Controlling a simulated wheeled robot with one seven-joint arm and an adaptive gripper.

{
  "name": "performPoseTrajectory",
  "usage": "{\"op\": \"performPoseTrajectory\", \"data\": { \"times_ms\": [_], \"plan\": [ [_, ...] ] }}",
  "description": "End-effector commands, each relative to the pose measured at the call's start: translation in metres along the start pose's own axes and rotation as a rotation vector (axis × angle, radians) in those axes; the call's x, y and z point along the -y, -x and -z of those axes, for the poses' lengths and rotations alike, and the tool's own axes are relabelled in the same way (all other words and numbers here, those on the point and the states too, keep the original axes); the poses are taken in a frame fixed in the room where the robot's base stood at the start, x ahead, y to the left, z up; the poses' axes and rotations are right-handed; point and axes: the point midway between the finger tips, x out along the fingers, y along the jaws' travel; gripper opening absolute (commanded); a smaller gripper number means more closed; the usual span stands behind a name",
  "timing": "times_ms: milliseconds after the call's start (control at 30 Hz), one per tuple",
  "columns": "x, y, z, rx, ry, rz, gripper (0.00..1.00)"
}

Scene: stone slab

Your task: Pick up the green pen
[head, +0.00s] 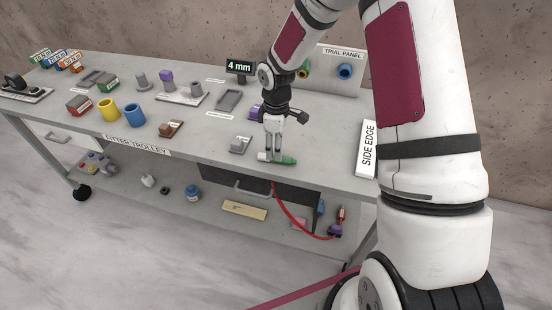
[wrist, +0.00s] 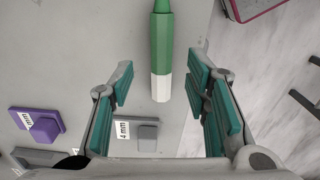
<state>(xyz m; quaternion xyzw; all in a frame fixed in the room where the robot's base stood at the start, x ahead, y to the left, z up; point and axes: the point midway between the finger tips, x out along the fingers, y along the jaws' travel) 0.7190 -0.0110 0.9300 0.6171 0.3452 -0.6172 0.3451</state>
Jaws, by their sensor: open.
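The green pen (head: 287,159) lies near the front edge of the trolley top in the head view. It has a green body and a white end. In the wrist view the pen (wrist: 161,45) runs up the picture, with its white end lowest, between the lines of the two finger pads. My gripper (head: 272,158) is open above and around the pen in the head view, fingers pointing down. In the wrist view my gripper (wrist: 160,85) shows a gap on both sides of the pen. The pen's far tip is cut off by the wrist view's top edge.
A grey block marked 4 mm (wrist: 147,133) and a purple block (wrist: 42,127) sit left of the pen. The trolley's edge drops to the floor at the right. A white SIDE EDGE sign (head: 367,149) stands to the right. Blue and yellow cups (head: 134,114) stand further left.

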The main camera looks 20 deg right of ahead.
Motion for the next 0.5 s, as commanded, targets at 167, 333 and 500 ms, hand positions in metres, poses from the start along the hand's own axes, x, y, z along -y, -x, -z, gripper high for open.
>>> {"op": "performPoseTrajectory", "data": {
  "times_ms": [167, 333, 500],
  "plan": [
    [0.003, -0.025, 0.001, 0.001, 0.001, 0.002, 0.43],
    [0.002, -0.038, 0.001, 0.0, 0.001, 0.0, 0.43],
    [0.002, -0.039, 0.001, 0.0, 0.001, -0.001, 0.43]
  ]
}}
